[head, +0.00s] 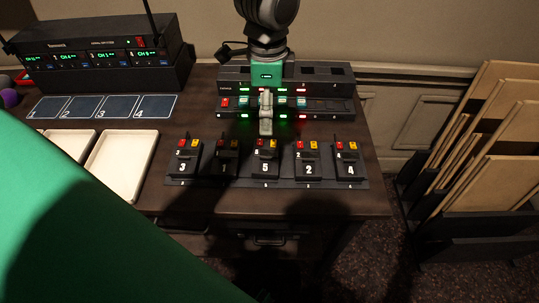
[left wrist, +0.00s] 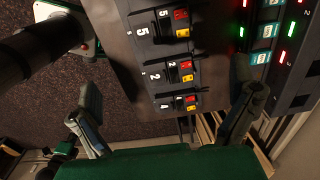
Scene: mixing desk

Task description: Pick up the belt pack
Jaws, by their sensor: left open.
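Several black belt packs with red and yellow tops lie in a row on a dark strip (head: 220,183) at the desk's front: pack 3 (head: 184,163), pack 1 (head: 226,160), pack 5 (head: 266,165), pack 2 (head: 307,166) and pack 4 (head: 348,166). In the left wrist view, packs 5 (left wrist: 150,28), 2 (left wrist: 162,75) and 4 (left wrist: 172,104) show. My left gripper (head: 266,112) is open and empty, above the desk beyond the row in the head view. Its spread fingers (left wrist: 168,108) show in the wrist view. My right gripper is not visible.
A charger with lit red and green lights (head: 335,105) stands behind the row. Left are white trays (head: 127,162), numbered blue squares (head: 105,106) and a black base station (head: 95,57). A rack of boards (head: 490,150) stands right of the desk.

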